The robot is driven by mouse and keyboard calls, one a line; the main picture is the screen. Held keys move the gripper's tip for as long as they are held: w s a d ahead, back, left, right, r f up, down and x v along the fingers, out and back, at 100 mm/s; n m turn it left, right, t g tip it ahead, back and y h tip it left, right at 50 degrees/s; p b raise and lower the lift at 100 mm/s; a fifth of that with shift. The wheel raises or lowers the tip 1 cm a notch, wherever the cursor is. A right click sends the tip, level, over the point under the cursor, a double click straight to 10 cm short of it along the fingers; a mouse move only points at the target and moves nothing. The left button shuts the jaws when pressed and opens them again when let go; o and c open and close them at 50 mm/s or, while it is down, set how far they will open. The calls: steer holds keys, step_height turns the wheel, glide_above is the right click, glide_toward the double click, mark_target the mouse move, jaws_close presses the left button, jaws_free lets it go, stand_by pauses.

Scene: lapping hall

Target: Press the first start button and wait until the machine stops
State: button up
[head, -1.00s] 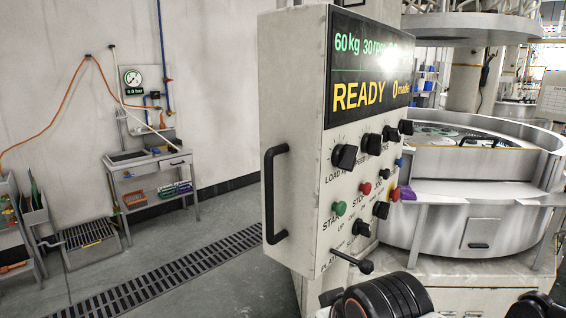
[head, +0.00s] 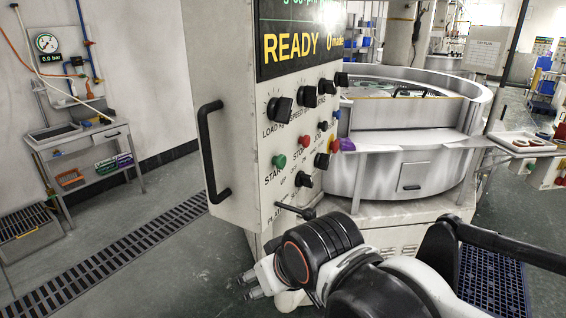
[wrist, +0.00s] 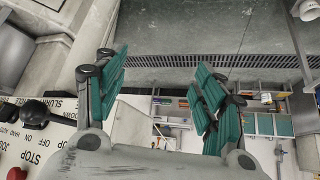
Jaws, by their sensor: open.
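The control panel (head: 235,150) stands in the middle of the head view, its display reading "READY 0 made". The green start button (head: 279,162) sits low on its face, left of the red stop button (head: 304,143). The lapping machine (head: 405,165) stands behind it, a round steel tub. My gripper (head: 247,286) is below and in front of the panel, apart from the buttons. In the wrist view my gripper (wrist: 160,95) is open and empty, with teal finger pads. The stop button (wrist: 16,173) shows at that view's lower left; the green button is not visible there.
A black handle (head: 215,150) juts from the panel's left side, and a black lever (head: 295,211) sticks out below the buttons. A grey workbench (head: 85,140) stands by the left wall. A floor grating (head: 110,262) crosses the open floor at left.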

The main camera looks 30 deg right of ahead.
jaws_close()
stand_by(0.3)
stand_by(1.2)
